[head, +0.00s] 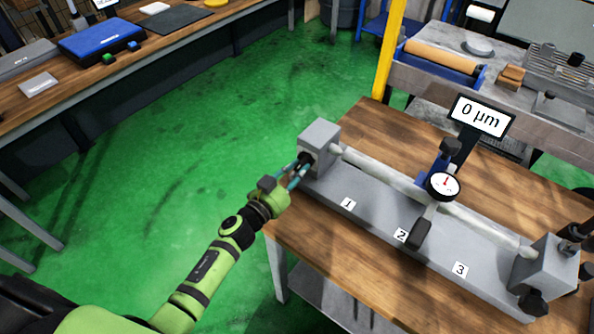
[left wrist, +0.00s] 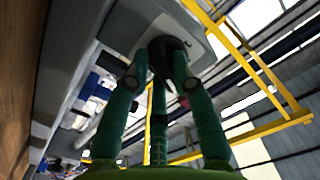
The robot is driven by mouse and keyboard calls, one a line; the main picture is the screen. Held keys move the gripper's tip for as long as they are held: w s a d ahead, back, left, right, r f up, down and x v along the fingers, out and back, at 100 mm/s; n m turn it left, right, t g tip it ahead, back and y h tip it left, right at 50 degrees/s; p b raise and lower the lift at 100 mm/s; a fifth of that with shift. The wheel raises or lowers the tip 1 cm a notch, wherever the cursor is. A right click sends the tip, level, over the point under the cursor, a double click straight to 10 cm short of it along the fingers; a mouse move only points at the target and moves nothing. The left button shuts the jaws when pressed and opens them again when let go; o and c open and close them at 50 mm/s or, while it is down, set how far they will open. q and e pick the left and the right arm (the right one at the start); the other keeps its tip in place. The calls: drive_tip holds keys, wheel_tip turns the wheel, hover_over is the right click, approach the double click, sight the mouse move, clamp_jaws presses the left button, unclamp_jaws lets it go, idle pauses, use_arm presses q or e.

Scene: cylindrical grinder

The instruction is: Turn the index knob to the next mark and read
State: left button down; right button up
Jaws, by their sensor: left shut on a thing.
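A grey bench fixture holds a pale cylindrical bar (head: 385,177) between two end blocks. The index knob (head: 306,158), small and black, sits on the left end block (head: 320,140). My left gripper (head: 301,166) is shut on this knob, its teal fingers around it. In the left wrist view the dark knob (left wrist: 168,58) is between the fingers, mostly shaded; its marks cannot be made out. A dial gauge (head: 443,186) stands at the bar near label 2. The display (head: 481,116) above it reads 0 µm. My right gripper is not in view.
Labels 1, 2 and 3 mark the fixture base (head: 375,218), which lies on a wooden table (head: 375,122). Black knobs sit at the right end block (head: 546,263). A yellow post (head: 389,50) stands behind. Green floor is open at left.

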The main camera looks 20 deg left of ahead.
use_arm(q)
drive_tip(key=m+b, duration=0.1)
drive_tip(key=m, duration=0.3)
drive_tip(key=shift+a+f, duration=0.1)
drive_tip(key=m+b, duration=0.1)
drive_tip(key=m, duration=0.3)
drive_tip(key=shift+a, duration=0.15)
drive_tip(key=shift+m, duration=0.5)
drive_tip(key=c, duration=1)
unclamp_jaws()
drive_tip(key=shift+c, duration=0.2)
